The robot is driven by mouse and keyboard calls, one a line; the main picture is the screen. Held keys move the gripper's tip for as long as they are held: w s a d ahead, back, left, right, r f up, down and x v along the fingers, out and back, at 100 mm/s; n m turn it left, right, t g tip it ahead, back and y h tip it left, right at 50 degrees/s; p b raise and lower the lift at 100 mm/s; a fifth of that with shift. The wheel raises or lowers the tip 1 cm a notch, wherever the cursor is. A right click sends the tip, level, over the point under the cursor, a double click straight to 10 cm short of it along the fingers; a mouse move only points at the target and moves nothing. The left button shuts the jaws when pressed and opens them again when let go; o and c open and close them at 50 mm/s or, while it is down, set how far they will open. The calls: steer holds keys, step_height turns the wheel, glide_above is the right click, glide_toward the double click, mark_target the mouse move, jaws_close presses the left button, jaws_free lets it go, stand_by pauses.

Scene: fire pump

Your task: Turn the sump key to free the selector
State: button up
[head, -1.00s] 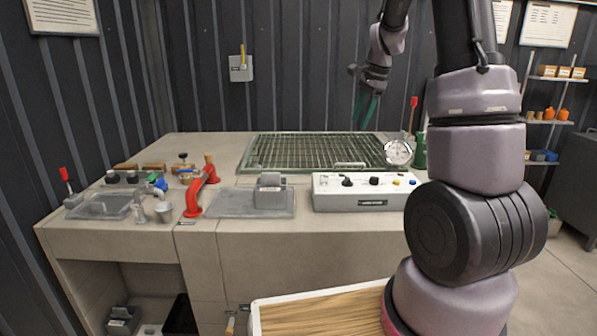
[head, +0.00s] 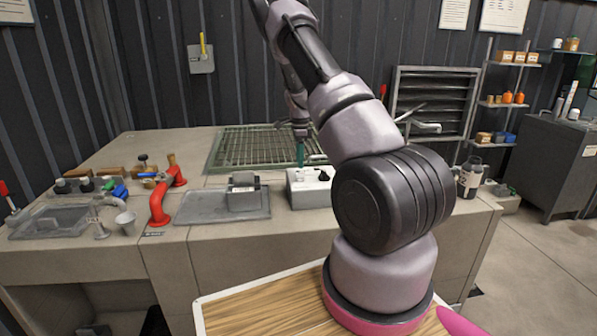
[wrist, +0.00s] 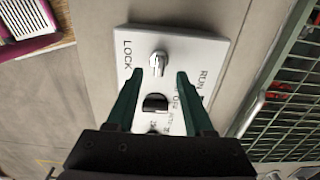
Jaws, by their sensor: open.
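The pale control box (head: 304,192) stands at the front of the bench, its right part hidden by my arm. In the wrist view its white face (wrist: 133,50) carries a silver key (wrist: 158,63) beside the word LOCK. The black selector knob (wrist: 154,103) sits below the key, near the OFF and RUN lettering. My gripper (wrist: 160,74) is open, with its green fingers apart on either side of the key and knob in the picture. No contact shows. In the head view my gripper (head: 300,152) points down over the box.
A green grate (head: 228,150) lies behind the box. A grey tray with a small grey block (head: 243,190) is to its left, then a red pipe (head: 160,195) and a small tap with a cup (head: 125,220). A metal flask (head: 470,177) stands at the right.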

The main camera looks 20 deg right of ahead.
mark_target(300, 171)
step_height(300, 171, down, 5)
steer(key=shift+r, duration=0.1)
stand_by(0.3)
jaws_close()
